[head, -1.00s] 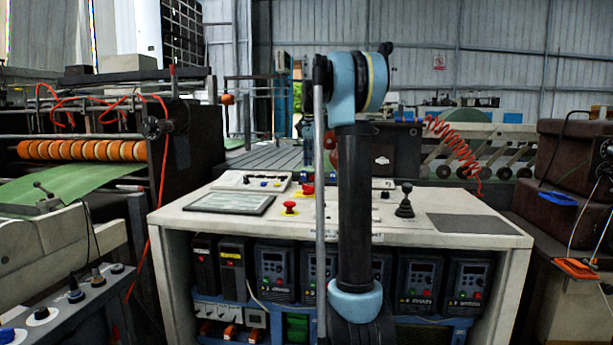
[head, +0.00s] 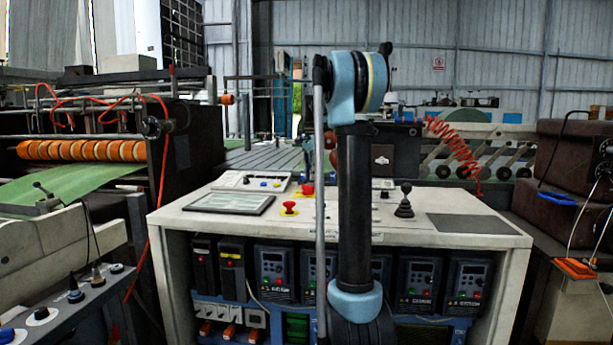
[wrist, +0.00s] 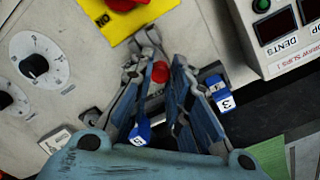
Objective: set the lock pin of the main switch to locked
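In the wrist view a red knob (wrist: 125,4) on a yellow plate (wrist: 122,24) marked ON, seen upside down, is cut off by the top edge; it looks like the main switch. A small round red part (wrist: 160,72) shows between the fingers of my gripper (wrist: 160,66). I cannot tell whether it is the lock pin. My gripper is open around it, with a gap between the fingers, and I see no clear contact. Its tips lie just below the yellow plate. In the head view my arm hides the gripper; a red knob (head: 307,189) shows on the console beside it.
The console top (head: 400,227) also carries a red button on yellow (head: 289,207), a black joystick (head: 404,201) and a flat screen (head: 229,203). In the wrist view a black dial (wrist: 34,66) is at left, blue numbered tags (wrist: 219,94) are near the fingers, and a display box (wrist: 285,35) is at right.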

